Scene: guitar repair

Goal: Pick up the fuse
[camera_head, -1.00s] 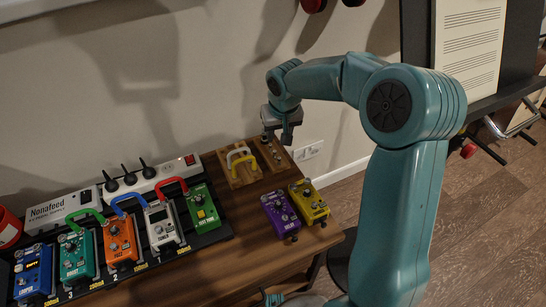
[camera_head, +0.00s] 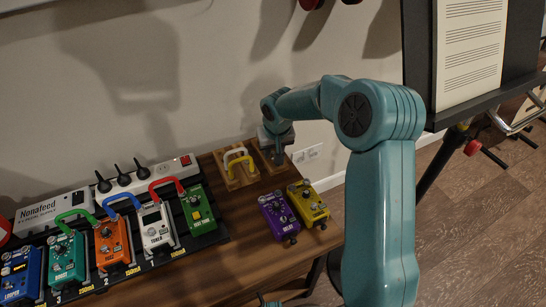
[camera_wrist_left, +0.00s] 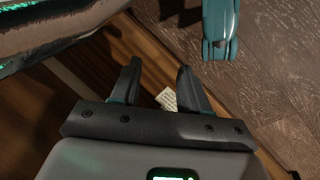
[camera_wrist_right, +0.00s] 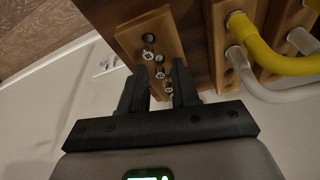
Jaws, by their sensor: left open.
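A light wooden block (camera_wrist_right: 168,24) carries several small shiny metal pieces (camera_wrist_right: 148,54); I cannot tell which of them is the fuse. In the head view the block (camera_head: 266,151) stands at the table's back right, partly hidden by my right gripper (camera_head: 277,158). In the right wrist view my right gripper (camera_wrist_right: 162,70) points at the block with its fingers apart. Some metal pieces show between and just past the fingertips; contact cannot be told. My left gripper (camera_wrist_left: 160,70) is open and empty, low at the table's front edge.
A wooden holder (camera_head: 231,183) with yellow and white cables stands left of the block. Purple (camera_head: 278,216) and yellow (camera_head: 307,203) pedals are in front. A pedalboard (camera_head: 150,262) with several pedals fills the left. The wall is close behind; a music stand (camera_head: 470,60) is at right.

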